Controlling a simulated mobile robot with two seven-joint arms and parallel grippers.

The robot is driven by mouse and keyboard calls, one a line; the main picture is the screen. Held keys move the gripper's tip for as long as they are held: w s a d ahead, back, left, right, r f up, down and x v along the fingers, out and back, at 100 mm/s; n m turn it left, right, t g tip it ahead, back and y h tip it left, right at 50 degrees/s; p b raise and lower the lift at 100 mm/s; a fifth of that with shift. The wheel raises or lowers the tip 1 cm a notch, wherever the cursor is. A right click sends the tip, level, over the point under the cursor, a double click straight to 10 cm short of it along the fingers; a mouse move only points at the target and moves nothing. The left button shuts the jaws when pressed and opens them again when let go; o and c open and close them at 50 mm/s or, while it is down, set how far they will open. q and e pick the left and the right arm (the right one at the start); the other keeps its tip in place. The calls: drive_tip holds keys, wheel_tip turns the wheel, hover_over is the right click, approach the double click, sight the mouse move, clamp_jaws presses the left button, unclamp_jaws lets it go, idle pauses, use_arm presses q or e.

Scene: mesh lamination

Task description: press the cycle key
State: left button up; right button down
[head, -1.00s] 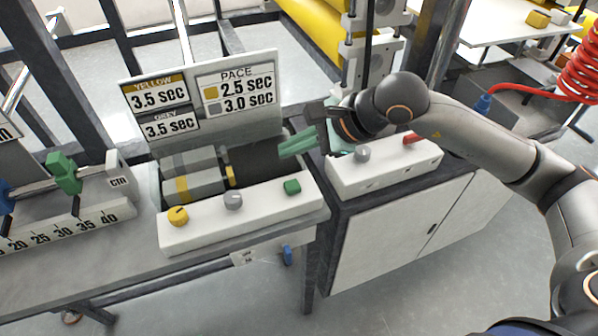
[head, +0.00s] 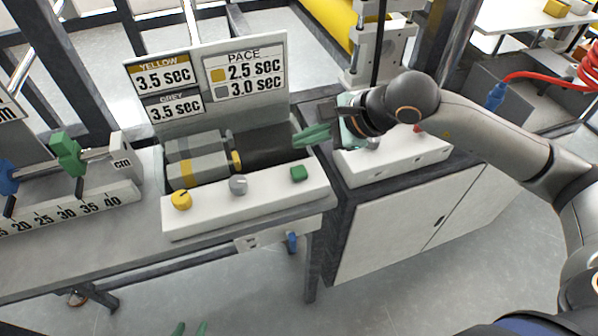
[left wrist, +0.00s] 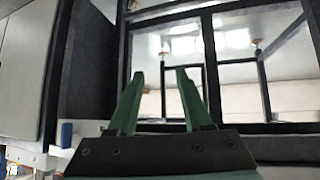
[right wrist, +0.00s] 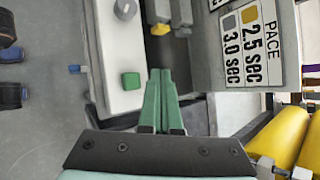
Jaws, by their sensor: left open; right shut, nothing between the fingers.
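A green key (head: 298,173) sits at the right end of a white control panel (head: 250,206), which also carries a yellow knob (head: 181,200) and a grey knob (head: 238,185). No lettering on the key is readable. My right gripper (head: 312,135) is shut and empty, above and behind the green key, apart from it in the picture. In the right wrist view the green key (right wrist: 131,81) lies just left of the closed fingertips (right wrist: 160,75). My left gripper (left wrist: 155,75) is open and empty; only its fingertips (head: 188,328) show at the head view's bottom edge.
A second white panel (head: 395,160) with a grey knob and a red part stands right, partly behind my right arm. A ruler (head: 75,215) with green and blue clamps is at left.

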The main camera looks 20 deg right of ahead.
drive_tip(key=b, duration=0.3)
hover_over(305, 172)
wheel_tip(305, 172, down, 4)
drive_tip(key=shift+f, duration=0.5)
drive_tip(key=shift+f+b, duration=0.15)
drive_tip(key=shift+b, duration=0.2)
use_arm(q)
drive_tip(key=shift+w+d+f, duration=0.7)
drive_tip(key=shift+d+f, duration=0.25)
drive_tip(key=shift+f, duration=0.1)
drive_tip(key=shift+s+a+f, duration=0.1)
drive_tip(key=shift+s+f, duration=0.15)
drive_tip(key=shift+f, duration=0.05)
drive_tip(key=shift+r, duration=0.1)
drive_tip(key=shift+f+b, duration=0.7)
drive_tip(key=shift+f, duration=0.05)
use_arm(e)
drive_tip(key=shift+f, duration=0.4)
